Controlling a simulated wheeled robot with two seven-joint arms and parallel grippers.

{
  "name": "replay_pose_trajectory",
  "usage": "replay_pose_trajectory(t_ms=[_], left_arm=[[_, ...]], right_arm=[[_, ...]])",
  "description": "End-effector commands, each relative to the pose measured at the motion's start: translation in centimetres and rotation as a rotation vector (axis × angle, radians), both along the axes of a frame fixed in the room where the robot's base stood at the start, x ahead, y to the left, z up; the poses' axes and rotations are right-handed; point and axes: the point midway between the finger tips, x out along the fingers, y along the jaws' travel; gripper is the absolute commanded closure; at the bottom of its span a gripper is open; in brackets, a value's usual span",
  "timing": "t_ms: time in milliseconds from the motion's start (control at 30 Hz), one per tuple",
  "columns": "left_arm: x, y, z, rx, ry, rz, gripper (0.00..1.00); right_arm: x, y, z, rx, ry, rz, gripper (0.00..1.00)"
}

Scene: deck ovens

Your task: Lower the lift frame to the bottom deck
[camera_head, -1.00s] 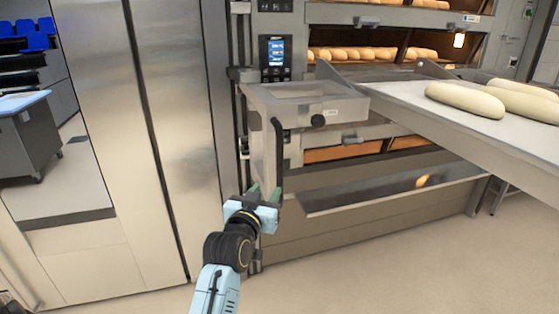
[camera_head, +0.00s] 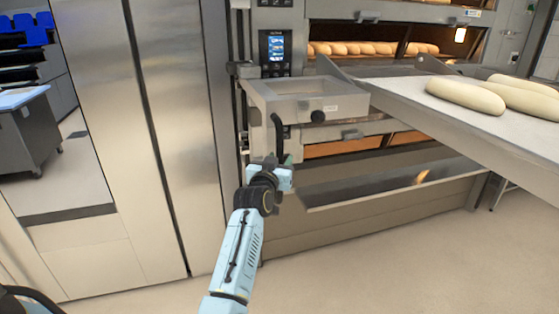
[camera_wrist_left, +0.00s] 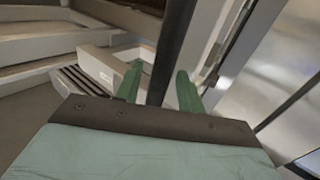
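My right gripper is not in view.
A pale loader surface (camera_head: 400,92) with several dough loaves (camera_head: 465,95) reaches in from the right. Lit oven decks (camera_head: 375,47) hold loaves behind it. A low shelf-like panel (camera_head: 395,182) juts out below. A steel cabinet (camera_head: 170,120) stands left; floor at front right is clear.

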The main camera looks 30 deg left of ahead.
Motion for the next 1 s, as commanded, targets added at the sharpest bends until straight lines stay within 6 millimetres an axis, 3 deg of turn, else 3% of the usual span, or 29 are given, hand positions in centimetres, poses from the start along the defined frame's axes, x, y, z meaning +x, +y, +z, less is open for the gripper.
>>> replay_pose_trajectory(t_ms=[333,667,1000], left_arm=[[0.37,0.13,0.01,0.0,0.0,0.0,0.61],[0.35,0.13,0.01,0.0,0.0,0.0,1.0],[0.35,0.13,-0.51,0.0,0.001,0.0,1.0]], right_arm=[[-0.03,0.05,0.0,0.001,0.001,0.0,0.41],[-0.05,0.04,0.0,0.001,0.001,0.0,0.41],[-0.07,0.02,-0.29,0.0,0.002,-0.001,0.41]])
